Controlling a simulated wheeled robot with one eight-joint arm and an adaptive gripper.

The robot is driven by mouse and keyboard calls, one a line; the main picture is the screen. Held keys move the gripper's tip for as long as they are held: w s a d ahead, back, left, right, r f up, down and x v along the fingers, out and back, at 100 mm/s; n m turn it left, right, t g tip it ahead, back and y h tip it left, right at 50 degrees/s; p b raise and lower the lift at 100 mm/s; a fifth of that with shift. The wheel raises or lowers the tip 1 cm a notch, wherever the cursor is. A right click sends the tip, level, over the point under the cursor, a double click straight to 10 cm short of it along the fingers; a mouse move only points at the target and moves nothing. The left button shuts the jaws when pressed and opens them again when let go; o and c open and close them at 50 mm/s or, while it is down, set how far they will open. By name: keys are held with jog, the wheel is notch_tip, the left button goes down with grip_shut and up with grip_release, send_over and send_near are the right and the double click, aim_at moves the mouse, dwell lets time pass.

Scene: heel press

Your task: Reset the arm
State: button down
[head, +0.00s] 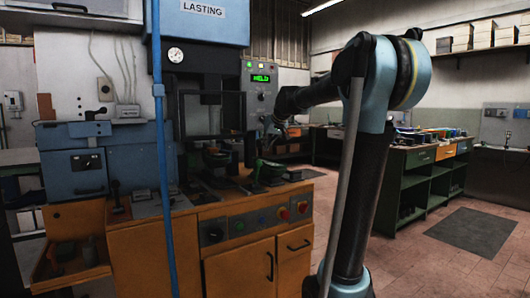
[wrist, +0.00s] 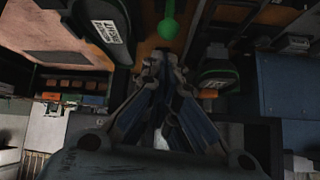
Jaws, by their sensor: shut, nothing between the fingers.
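My arm (head: 375,90) rises at the right of the press and bends left. Its wrist end is beside the control panel in the head view, where my gripper is small and dark. In the wrist view my gripper (wrist: 166,68) is shut and its fingers converge with nothing between them. The blue lasting press (head: 200,20) stands at the left on an orange cabinet (head: 150,250). In the wrist view a green ball knob (wrist: 168,28) lies beyond the fingertips.
A control panel (head: 260,90) with a lit green display stands close to the wrist. A blue vertical pole (head: 163,150) crosses the cabinet front. Dark labelled pads with green edges (wrist: 104,24) flank the fingers. A green workbench (head: 420,165) is at the right, with open floor before it.

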jog(key=shift+s+d+r, duration=0.2)
jog(key=shift+r, duration=0.05)
jog(key=s+d+f+m+g+h, duration=0.1)
jog(key=s+d+f, duration=0.3)
jog(key=s+f, duration=0.7)
jog(key=s+d+f+m+g+h, duration=0.1)
jog(key=s+d+f+g, duration=0.2)
jog(key=s+f, duration=0.8)
jog(key=s+d+f+m+g+h, duration=0.1)
jog(key=s+d+f, duration=0.5)
jog(key=s+f, duration=0.6)
jog(key=s, duration=0.9)
jog(key=shift+g+h, duration=0.4)
jog(key=shift+w+f, duration=0.15)
